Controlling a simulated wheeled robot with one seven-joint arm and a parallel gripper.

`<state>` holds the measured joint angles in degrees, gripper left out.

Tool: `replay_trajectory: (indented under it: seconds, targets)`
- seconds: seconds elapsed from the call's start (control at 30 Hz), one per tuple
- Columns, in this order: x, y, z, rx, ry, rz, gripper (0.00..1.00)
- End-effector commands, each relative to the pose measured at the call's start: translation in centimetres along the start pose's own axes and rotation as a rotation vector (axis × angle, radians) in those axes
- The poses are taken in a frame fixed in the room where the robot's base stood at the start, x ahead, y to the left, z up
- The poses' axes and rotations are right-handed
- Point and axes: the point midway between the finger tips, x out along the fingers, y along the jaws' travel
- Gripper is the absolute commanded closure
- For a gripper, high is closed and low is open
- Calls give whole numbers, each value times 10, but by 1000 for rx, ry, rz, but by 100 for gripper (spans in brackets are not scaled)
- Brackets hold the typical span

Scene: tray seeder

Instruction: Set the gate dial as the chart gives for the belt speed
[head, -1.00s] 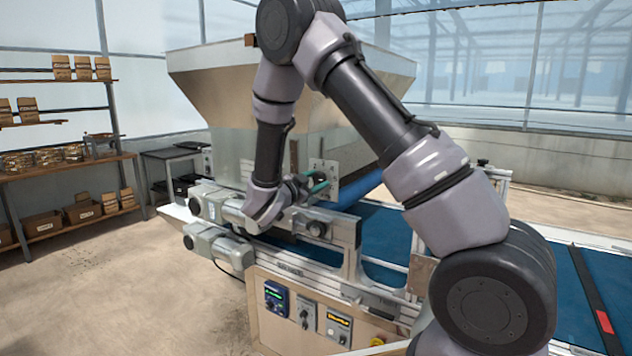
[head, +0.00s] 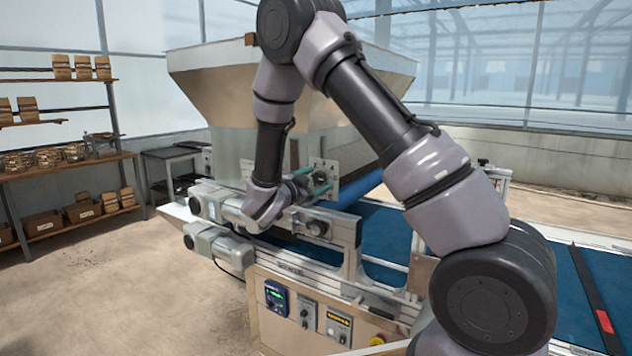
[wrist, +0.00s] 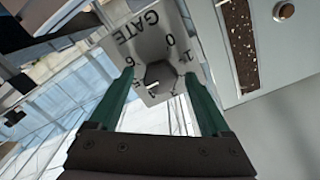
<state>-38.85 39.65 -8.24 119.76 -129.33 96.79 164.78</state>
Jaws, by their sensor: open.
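The gate dial (wrist: 160,77) is a dark hexagonal knob with a pale pointer mark, on a light plate lettered GATE (wrist: 146,40). The plate appears turned in the wrist view, with a few digits readable around the knob. In the head view the plate (head: 331,168) is on the hopper's front. My gripper (wrist: 159,75) is open, its two green fingers on either side of the knob; I cannot tell whether they touch it. The gripper also shows at the plate in the head view (head: 314,181). I cannot make out the chart.
Below the hopper (head: 230,105) runs a blue belt (head: 385,235) with metal rails and motors close under my wrist. Shelves stand at left.

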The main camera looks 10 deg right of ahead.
Motion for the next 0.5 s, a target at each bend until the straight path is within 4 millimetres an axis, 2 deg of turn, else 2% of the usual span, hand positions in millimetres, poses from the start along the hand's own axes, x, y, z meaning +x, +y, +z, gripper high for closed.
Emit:
replay_trajectory:
  seconds: [0.17, 0.5]
  targets:
    - [-18, -1, 1, 1, -2, -3, 19]
    - [-85, 0, 1, 0, -3, -3, 19]
